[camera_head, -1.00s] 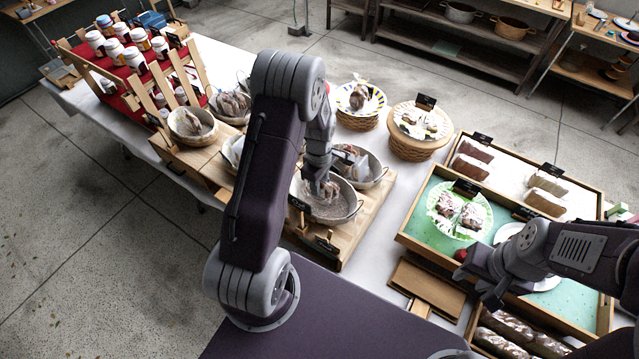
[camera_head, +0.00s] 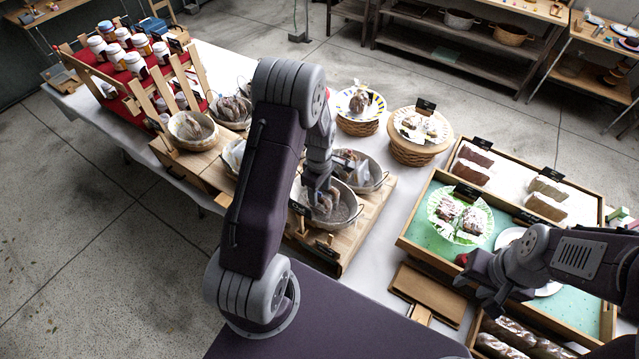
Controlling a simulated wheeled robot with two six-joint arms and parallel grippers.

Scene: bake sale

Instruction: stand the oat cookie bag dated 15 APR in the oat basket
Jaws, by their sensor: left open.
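My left gripper (camera_head: 321,184) is open above the front round metal-rimmed basket (camera_head: 352,212) on the wooden stand. A clear bag with brown contents (camera_head: 327,205) is in that basket, just below the fingers. I cannot tell whether the fingers touch it or whether it is fully upright. No date is readable, and the basket's tag is too small to read. My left arm hides part of the baskets to the left. My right gripper (camera_head: 478,288) hangs at the front edge of the green tray; its finger opening is unclear.
Another basket (camera_head: 378,182) with bags stands just behind. A wicker basket (camera_head: 190,146) is further left, near the jar rack (camera_head: 160,80). The green tray (camera_head: 415,232) with plated cakes is at the right. A wooden board (camera_head: 425,290) lies in front of it.

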